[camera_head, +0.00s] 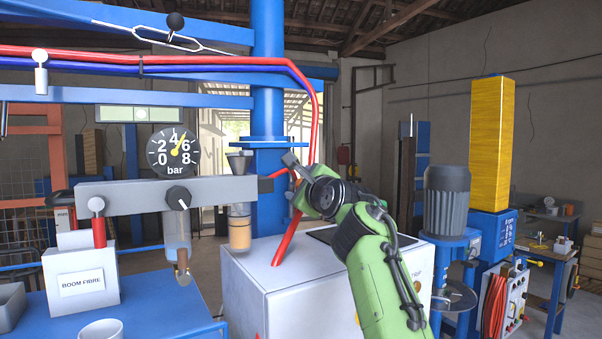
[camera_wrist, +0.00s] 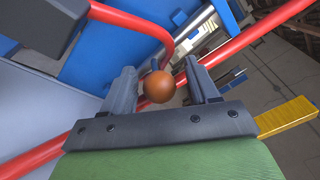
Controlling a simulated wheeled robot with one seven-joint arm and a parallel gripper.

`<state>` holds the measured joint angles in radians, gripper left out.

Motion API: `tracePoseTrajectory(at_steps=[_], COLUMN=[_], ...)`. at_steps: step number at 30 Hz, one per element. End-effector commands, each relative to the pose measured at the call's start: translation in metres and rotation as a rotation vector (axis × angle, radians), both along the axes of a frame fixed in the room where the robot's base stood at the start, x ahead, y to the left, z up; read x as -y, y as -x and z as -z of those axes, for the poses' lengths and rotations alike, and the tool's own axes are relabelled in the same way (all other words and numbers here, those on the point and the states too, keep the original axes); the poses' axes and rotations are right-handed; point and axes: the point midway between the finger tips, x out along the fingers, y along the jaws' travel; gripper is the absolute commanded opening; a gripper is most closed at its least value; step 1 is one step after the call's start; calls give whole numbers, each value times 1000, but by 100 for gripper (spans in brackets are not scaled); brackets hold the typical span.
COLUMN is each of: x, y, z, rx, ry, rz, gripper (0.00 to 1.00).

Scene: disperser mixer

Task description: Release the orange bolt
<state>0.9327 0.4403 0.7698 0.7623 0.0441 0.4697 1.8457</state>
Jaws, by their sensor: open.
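The orange bolt (camera_wrist: 159,87) shows its round, brownish-orange head in the wrist view. It sits between the two grey fingers of my gripper (camera_wrist: 162,88), with a small gap on each side. My gripper is open around it and does not visibly touch it. In the head view my gripper (camera_head: 291,163) is at the blue column, beside the red hose. I cannot make out the bolt there; my gripper and wrist probably cover it.
The red hose (camera_head: 316,130) runs down close to my gripper. The blue column (camera_head: 268,190) stands just behind it, and the white cabinet (camera_head: 255,285) is below. A pressure gauge (camera_head: 172,151) and grey bar (camera_head: 140,196) are to the left. A motor (camera_head: 447,200) stands right.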

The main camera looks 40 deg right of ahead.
Motion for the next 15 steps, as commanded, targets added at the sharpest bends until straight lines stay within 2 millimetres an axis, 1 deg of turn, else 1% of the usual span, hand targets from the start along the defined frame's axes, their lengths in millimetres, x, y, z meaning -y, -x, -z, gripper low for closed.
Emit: tracePoseTrajectory(at_steps=[6, 7, 15], x=[0, 0, 0], y=[-1, -1, 0], z=[2, 2, 2], rx=[0, 0, 0], ry=[0, 0, 0], rz=[0, 0, 0], gripper=[59, 58, 16])
